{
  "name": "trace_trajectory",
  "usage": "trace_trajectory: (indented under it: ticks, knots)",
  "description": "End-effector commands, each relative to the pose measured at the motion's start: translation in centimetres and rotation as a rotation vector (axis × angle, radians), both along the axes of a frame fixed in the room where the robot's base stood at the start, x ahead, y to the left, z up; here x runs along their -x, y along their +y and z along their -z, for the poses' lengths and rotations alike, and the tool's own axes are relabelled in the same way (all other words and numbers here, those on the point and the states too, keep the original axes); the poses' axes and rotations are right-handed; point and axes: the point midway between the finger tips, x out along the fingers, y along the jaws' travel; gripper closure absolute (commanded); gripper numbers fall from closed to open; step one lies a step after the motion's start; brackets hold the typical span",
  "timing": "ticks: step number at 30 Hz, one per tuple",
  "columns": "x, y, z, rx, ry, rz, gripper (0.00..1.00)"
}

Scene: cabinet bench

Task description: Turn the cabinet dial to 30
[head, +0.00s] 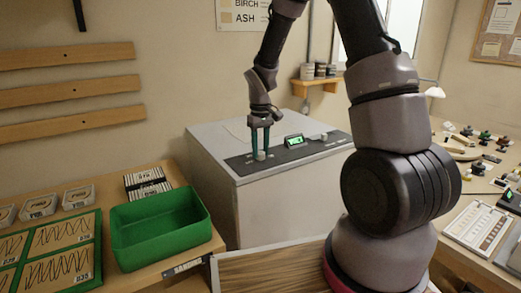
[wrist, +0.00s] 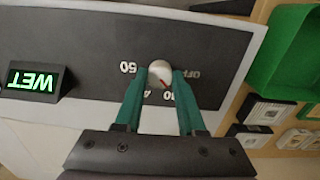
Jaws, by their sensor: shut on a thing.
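The cabinet dial (wrist: 159,72) is a small pale round knob on the dark panel of the grey cabinet (head: 215,150). In the head view the dial (head: 260,155) sits between my fingertips. My gripper (head: 260,150) points straight down and is shut on it; in the wrist view both teal fingers (wrist: 159,82) touch its sides. The dial's red mark (wrist: 166,85) points to the lower right, toward a partly covered label (wrist: 169,96) that looks like 30. Labels 50 and OFF show either side; another, starting with 4, is partly hidden.
A lit green display (head: 293,141) on the panel reads WET, upside down in the wrist view (wrist: 35,81). A green bin (head: 160,222) stands on the left bench. A small pale knob (head: 324,135) sits at the panel's right end.

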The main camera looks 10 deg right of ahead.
Motion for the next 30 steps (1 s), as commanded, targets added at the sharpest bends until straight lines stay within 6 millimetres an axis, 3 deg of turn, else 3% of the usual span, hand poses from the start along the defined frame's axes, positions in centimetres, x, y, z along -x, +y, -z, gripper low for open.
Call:
trace_trajectory:
  ticks: [12,30]
  knots:
    - [-0.07,0.0,-0.08,-0.001,-0.002,0.234,1.0]
    - [-0.09,-0.02,-0.08,-0.001,-0.003,0.285,1.0]
